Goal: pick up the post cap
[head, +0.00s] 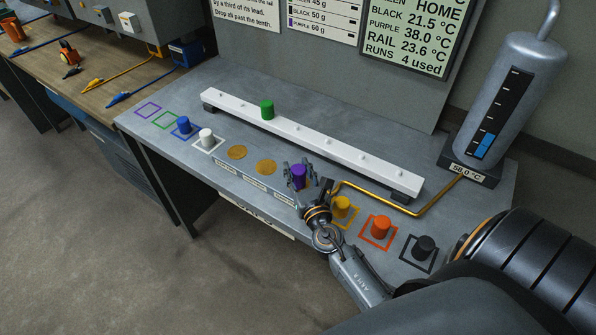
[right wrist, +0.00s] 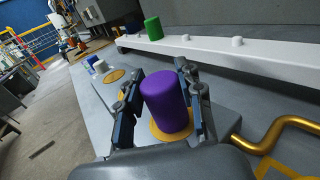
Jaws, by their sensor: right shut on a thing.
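The purple cap (head: 298,177), a short cylinder, stands upright between the fingers of my right gripper (head: 298,170), which is shut on it. In the right wrist view the purple cap (right wrist: 166,102) has a finger on each side, over a gold disc (right wrist: 158,133); I cannot tell whether it touches the disc. A green cap (head: 267,109) sits on the white rail (head: 310,139). Blue (head: 183,125), white (head: 206,136), yellow (head: 342,207), orange (head: 380,227) and black (head: 424,248) caps stand on outlined squares on the grey bench. My left gripper is not in view.
Gold discs (head: 237,153) lie left of the right gripper. A gold pipe (head: 410,211) runs along the bench to the grey cylinder gauge (head: 505,100). Purple (head: 148,110) and green outlined squares at the bench's far left are empty. The rail stands behind the gripper.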

